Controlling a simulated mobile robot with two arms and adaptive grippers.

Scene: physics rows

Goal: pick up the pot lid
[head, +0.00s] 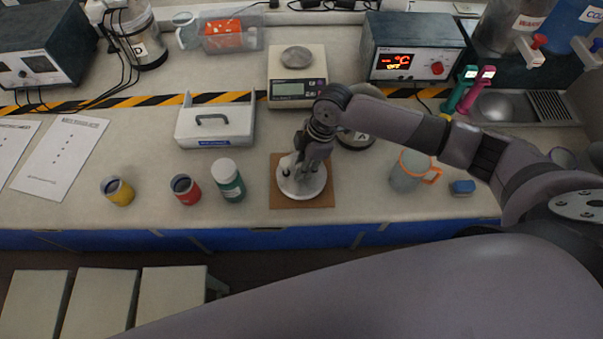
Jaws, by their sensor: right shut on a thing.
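The pot lid (317,186) is a round, pale grey-white disc. It is on or just above a square brown board (320,201) near the front of the bench; I cannot tell whether it touches the board. My right gripper (302,172) points down over the lid and is shut on it near the middle. The gripper hides the part it grips and some of the lid's top. My left gripper is not in view.
A green-white jar (228,180), red cup (185,189) and yellow cup (117,191) stand left of the board. A grey mug (407,172) and blue block (462,187) stand right. Behind are a white caddy (200,127) and a scale (297,87).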

